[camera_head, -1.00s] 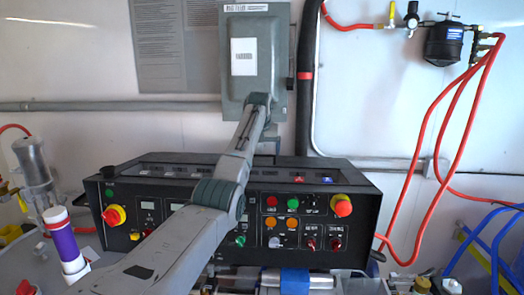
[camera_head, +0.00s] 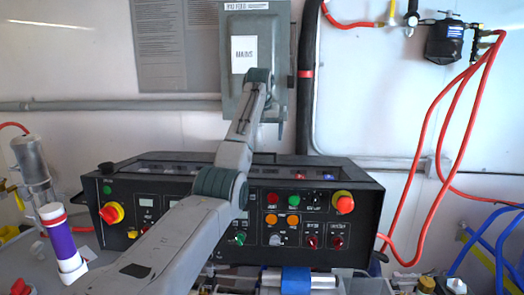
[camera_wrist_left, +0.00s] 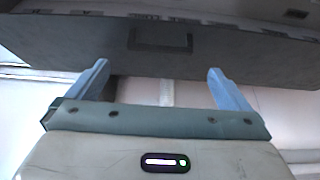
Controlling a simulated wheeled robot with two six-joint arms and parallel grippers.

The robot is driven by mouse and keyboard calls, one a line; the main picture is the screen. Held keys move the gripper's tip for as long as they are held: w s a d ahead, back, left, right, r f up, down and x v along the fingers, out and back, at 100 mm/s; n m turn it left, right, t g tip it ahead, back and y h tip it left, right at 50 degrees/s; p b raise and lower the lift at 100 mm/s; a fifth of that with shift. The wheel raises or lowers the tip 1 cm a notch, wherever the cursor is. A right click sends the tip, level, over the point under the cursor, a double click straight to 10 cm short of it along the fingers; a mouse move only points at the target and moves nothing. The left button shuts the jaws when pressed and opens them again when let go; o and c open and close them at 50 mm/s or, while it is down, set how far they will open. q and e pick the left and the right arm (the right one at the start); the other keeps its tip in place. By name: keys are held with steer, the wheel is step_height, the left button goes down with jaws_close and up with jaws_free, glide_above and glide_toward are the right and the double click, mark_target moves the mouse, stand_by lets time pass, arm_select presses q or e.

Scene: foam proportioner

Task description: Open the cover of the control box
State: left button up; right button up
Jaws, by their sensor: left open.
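The grey box (camera_head: 229,88) with a white MAINS label hangs on the back wall in the head view; I take it as the control box. My left arm reaches up in front of its lower part. The left gripper's fingers are hidden behind my arm there. In the left wrist view the left gripper (camera_wrist_left: 162,82) is open, its two blue fingers wide apart with nothing between them. A dark grey surface with a rectangular outline spans the top of that view, close to the fingertips. Whether they touch it, I cannot tell. My right gripper is not in view.
A black control console (camera_head: 360,205) with buttons and knobs stands below the box, partly behind my arm. A purple-and-white cylinder (camera_head: 61,240) stands at left. Red hoses (camera_head: 428,130) hang at right. A black pipe (camera_head: 306,80) runs beside the box.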

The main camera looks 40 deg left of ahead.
arm_select(q)
steer(key=shift+b+v, duration=0.45)
steer(key=shift+v, duration=1.6)
steer(key=shift+s+f, duration=0.1)
